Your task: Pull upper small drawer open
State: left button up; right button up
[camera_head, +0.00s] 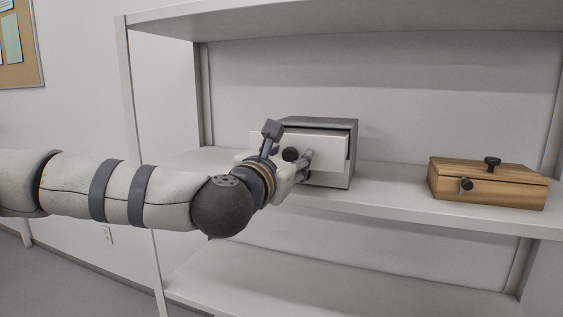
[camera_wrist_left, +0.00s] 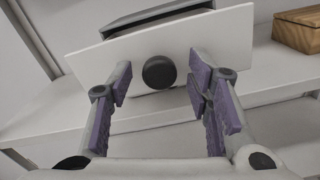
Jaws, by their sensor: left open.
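A small grey drawer cabinet (camera_head: 354,155) stands on the middle shelf. Its upper drawer's white front (camera_head: 329,148) stands out from the cabinet body, with a dark gap behind its top edge, so the drawer is partly open. The front also shows in the left wrist view (camera_wrist_left: 222,38). A round black knob (camera_head: 291,154) sits on it and also shows in the left wrist view (camera_wrist_left: 159,72). My left gripper (camera_head: 289,146) is open in front of the drawer. Its fingers are on either side of the knob and apart from it. My right gripper is not in view.
A wooden box (camera_head: 500,190) with dark knobs stands to the right on the same white shelf (camera_head: 400,196). An upper shelf board (camera_head: 350,18) hangs above and a lower one (camera_head: 330,290) lies below. The shelf between the cabinet and wooden box is clear.

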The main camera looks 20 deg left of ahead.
pick_arm(q)
jog(key=s, duration=1.1)
jog(key=shift+a, duration=0.25)
